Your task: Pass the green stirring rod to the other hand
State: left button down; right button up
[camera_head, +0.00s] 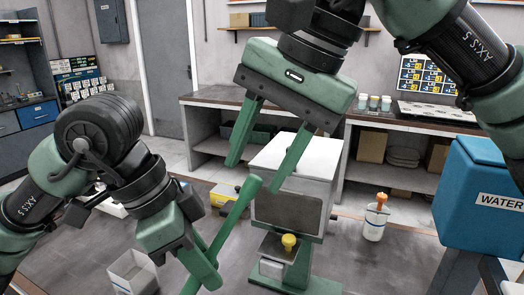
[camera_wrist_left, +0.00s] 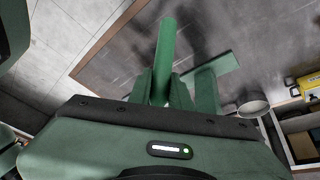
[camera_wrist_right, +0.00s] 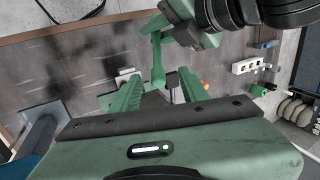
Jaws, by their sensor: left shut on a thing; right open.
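The green stirring rod (camera_head: 236,215) is held tilted above the table by my left gripper (camera_head: 205,268), which is shut on its lower part. In the left wrist view the rod (camera_wrist_left: 164,55) sticks out past the fingers. My right gripper (camera_head: 252,178) is open above, fingers pointing down, with the rod's upper end near its fingertips. In the right wrist view the rod (camera_wrist_right: 158,62) shows between the two open fingers, its near end close to the gap. I cannot tell whether any right finger touches it.
A grey flotation machine (camera_head: 290,208) with a yellow knob (camera_head: 289,240) stands just behind the grippers. A bottle with an orange top (camera_head: 374,222) and a blue water tank (camera_head: 480,190) are at right. A pale open container (camera_head: 132,272) is at front left.

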aim_at(232, 219)
jog(key=x, duration=1.1)
jog(key=shift+a+f, duration=0.15)
jog(key=shift+f, duration=0.05)
grip_shut()
pick_arm(q)
jog(key=c, duration=1.2)
grip_release()
